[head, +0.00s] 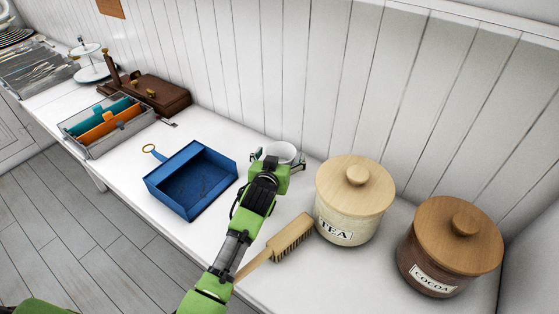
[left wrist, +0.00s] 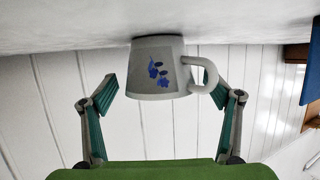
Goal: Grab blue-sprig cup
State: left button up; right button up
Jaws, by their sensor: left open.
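The blue-sprig cup (head: 282,150) stands on the white counter near the wall, partly hidden behind my left gripper (head: 279,162) in the head view. In the left wrist view the cup (left wrist: 157,68) appears upside down, pale with a blue sprig on its side and its handle on the right. My left gripper (left wrist: 165,92) is open, with one finger on each side of the cup. Gaps show beside the cup body; the handle overlaps the right finger, and I cannot tell if they touch. My right gripper is not in view.
A blue dustpan (head: 190,180) lies left of the cup. A wooden brush (head: 288,238) lies in front, close to my left arm. A tea canister (head: 353,200) and a cocoa canister (head: 448,245) stand to the right. A grey caddy (head: 108,126) and brown box (head: 150,92) stand further left.

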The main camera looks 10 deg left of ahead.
pick_arm(q)
jog(key=c, duration=1.3)
jog(key=shift+o, duration=0.2)
